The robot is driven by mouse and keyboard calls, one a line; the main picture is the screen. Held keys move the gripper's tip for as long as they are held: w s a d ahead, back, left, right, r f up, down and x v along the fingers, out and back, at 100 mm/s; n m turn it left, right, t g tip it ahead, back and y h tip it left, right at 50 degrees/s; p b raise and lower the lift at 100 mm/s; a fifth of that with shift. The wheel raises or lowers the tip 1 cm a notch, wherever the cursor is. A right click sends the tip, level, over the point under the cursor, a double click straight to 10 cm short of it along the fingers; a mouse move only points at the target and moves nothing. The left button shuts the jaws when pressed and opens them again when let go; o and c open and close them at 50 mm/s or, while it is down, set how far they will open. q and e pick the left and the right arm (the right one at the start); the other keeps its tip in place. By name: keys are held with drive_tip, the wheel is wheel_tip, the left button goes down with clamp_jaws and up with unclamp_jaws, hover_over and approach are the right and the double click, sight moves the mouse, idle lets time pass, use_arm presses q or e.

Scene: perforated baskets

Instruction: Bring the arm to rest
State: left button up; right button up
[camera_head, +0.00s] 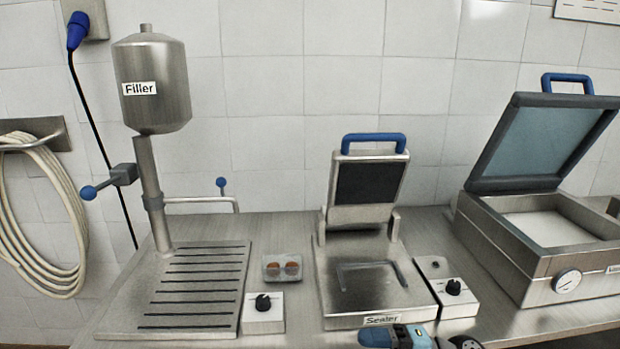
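A blue, grey and black object (400,338) pokes up at the bottom edge, in front of the sealer's label. It is cut off by the frame, and I cannot tell whether it is part of my arm or a separate tool.
The steel table holds a filler (158,90) above a slotted tray (195,295), a small clear tray (283,267) with two brown round pieces, a sealer (370,285) with raised lid, and an open-lidded machine (540,235) at right. A coiled hose (40,255) hangs left.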

drive_tip(key=s+d+f+m+t+h, duration=0.25)
drive_tip(key=f+m+t+h, duration=0.3)
drive_tip(key=m+t, duration=0.4)
drive_tip(key=s+d+f+m+t+h, duration=0.1)
drive_tip(key=d+f+m+t+h, duration=0.4)
drive_tip(key=m, duration=0.8)
drive_tip(key=s+d+f+m+g+h, duration=0.2)
drive_tip(key=s+f+m+g+h, duration=0.4)
drive_tip(key=s+f, duration=0.85)
use_arm(q)
wheel_tip(320, 180, up, 12)
drive_tip(key=p, duration=1.3)
drive_tip(key=shift+s+a+p, duration=0.4)
use_arm(e)
wheel_tip(320, 180, up, 11)
drive_tip(key=w+t+y, duration=0.1)
drive_tip(key=shift+d, duration=0.2)
use_arm(q)
drive_tip(key=shift+d, duration=0.1)
use_arm(e)
drive_tip(key=shift+m+t, duration=0.25)
